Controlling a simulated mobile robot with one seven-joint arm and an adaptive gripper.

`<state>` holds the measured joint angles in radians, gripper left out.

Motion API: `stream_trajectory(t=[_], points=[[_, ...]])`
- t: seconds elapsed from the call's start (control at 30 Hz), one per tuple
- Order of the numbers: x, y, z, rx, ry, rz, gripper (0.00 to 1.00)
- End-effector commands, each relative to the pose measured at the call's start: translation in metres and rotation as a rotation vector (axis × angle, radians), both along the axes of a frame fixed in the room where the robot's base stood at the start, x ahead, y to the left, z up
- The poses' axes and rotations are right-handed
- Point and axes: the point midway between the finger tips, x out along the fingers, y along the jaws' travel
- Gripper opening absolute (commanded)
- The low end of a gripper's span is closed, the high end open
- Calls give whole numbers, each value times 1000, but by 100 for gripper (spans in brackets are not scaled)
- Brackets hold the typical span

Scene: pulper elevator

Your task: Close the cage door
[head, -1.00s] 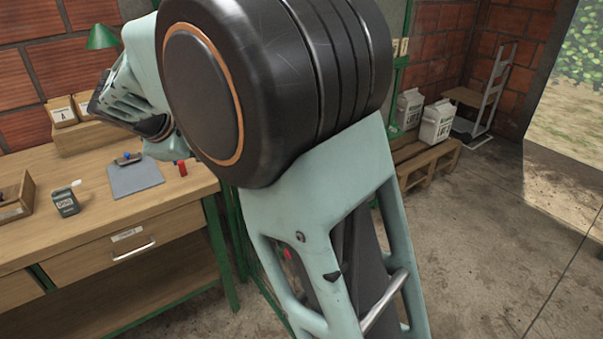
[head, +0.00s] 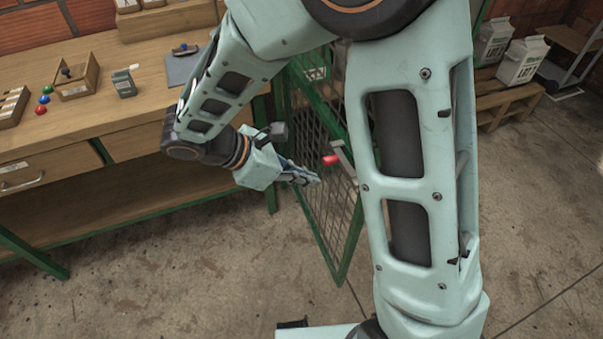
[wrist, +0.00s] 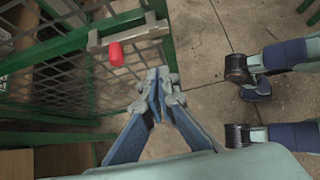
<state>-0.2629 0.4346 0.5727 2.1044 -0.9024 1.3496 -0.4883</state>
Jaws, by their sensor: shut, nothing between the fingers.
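The cage door (head: 328,222) is a green-framed mesh panel right of the workbench, partly hidden behind my arm. It appears to stand out into the room; its exact angle is unclear. A red knob (head: 331,160) sits on a pale latch bar on it. In the wrist view the mesh door (wrist: 75,80) fills the left side, with the red knob (wrist: 116,52) and metal latch bar (wrist: 128,37) near its edge. My gripper (head: 316,181) is shut and empty, just below and left of the knob. Its fingertips show in the wrist view (wrist: 158,90), apart from the knob.
A wooden workbench (head: 150,95) with green legs and small items stands left. Several white cartons (head: 522,60) stand on a pallet (head: 505,103) at the back right. The concrete floor (head: 200,260) in front is clear.

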Motion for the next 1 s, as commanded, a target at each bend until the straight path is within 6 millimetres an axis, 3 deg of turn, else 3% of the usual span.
stream_trajectory(t=[0.23, 0.53, 1.0], points=[[10, -37, -40, 0, 2, -4, 0], [21, -68, -35, 3, -3, -1, 0], [22, -71, -34, 3, -3, 0, 0]])
